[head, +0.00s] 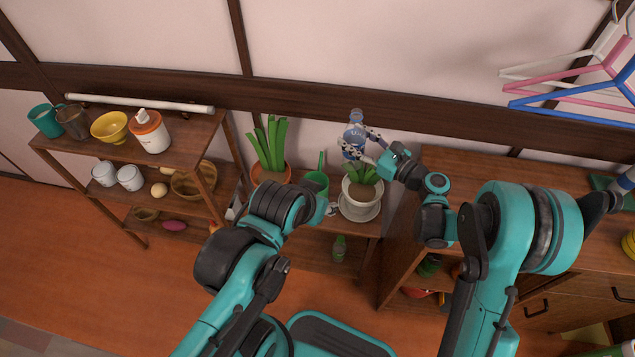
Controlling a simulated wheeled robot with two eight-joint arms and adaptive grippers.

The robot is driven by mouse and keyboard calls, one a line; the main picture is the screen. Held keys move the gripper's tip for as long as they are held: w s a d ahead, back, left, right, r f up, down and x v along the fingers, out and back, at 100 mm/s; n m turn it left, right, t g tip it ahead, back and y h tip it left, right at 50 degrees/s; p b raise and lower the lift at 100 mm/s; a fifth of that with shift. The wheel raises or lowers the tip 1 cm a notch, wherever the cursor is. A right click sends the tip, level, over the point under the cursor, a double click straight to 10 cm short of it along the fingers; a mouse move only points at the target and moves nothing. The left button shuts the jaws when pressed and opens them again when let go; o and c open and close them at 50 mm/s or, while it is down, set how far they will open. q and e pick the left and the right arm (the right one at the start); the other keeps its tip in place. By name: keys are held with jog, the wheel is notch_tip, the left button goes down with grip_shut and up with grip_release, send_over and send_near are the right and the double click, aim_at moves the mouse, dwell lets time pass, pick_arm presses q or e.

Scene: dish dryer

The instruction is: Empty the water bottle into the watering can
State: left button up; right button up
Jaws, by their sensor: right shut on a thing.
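The water bottle (355,131), clear blue with a label, is in my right gripper (362,150), whose fingers are shut around it. It is held above the potted plant on the low shelf, its narrow end toward the wall. I cannot tell whether it is tilted. The green watering can (316,181) stands on the low shelf, left of the bottle and apart from it. My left gripper (331,209) is small and partly hidden by its own arm, just in front of the can. I cannot tell whether it touches the can or is open.
A plant in a white pot (358,208) stands right of the can, and one in an orange pot (270,171) stands left of it. A shelf with cups and bowls (110,127) is at the left. A wooden cabinet (500,168) is at the right. Hangers (575,88) hang above it.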

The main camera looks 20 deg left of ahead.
aim_at(363, 129)
dwell(0.5)
jog(key=shift+r+p, duration=1.6)
jog(key=shift+r, duration=1)
jog(key=shift+f, duration=0.1)
